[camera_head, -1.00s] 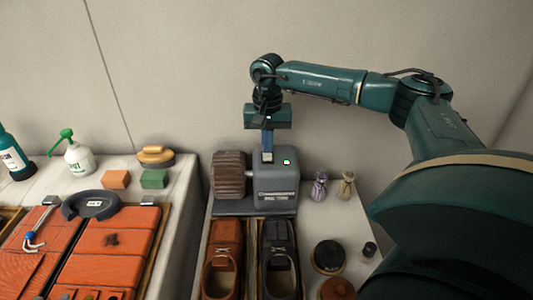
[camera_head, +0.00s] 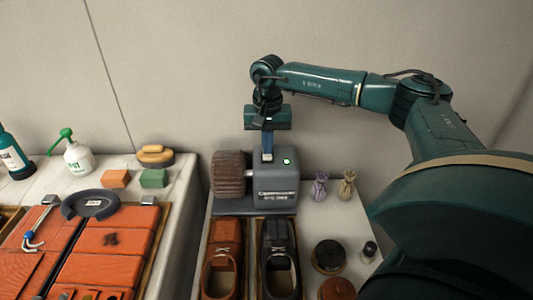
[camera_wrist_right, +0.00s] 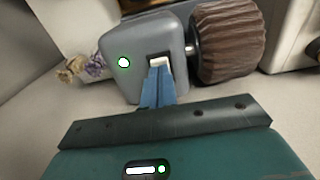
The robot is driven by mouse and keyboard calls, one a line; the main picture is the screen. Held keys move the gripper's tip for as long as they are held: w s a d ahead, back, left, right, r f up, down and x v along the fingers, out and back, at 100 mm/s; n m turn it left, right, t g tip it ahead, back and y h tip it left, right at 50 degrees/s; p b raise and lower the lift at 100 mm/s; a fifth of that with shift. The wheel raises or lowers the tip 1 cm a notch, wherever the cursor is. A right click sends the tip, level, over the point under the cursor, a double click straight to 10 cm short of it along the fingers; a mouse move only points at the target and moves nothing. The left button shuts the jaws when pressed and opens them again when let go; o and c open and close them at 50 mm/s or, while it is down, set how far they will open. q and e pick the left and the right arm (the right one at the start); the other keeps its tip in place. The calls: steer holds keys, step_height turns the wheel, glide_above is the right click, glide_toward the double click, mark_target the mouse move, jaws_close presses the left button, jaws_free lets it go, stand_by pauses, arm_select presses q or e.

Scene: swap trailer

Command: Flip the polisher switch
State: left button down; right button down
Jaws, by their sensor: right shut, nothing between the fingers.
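The polisher (camera_head: 275,188) is a grey box with a brown ribbed roller (camera_head: 229,173) on its left side in the head view. A green light (camera_head: 287,162) glows on its top. My right gripper (camera_head: 267,155) points down onto the polisher's top, its blue fingers shut with nothing between them. In the right wrist view the fingertips (camera_wrist_right: 159,66) are at the whitish switch (camera_wrist_right: 160,60) in a dark slot; I cannot tell if they touch it. The green light (camera_wrist_right: 124,62) shows beside it. My left gripper is not in view.
Brown and black shoes (camera_head: 279,262) stand in front of the polisher. Two small pouches (camera_head: 347,185) and round tins (camera_head: 329,256) are to its right. The left table holds a spray bottle (camera_head: 77,157), a brush (camera_head: 156,156) and orange leather panels (camera_head: 112,243).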

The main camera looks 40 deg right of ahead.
steer(key=shift+f+b, duration=0.45)
steer(key=shift+f, duration=0.3)
stand_by(0.4)
steer(key=shift+r+p, duration=0.85)
steer(key=shift+r, duration=0.05)
steer(key=shift+r+p, duration=2.05)
steer(key=shift+r, duration=0.6)
steer(key=shift+f, duration=0.1)
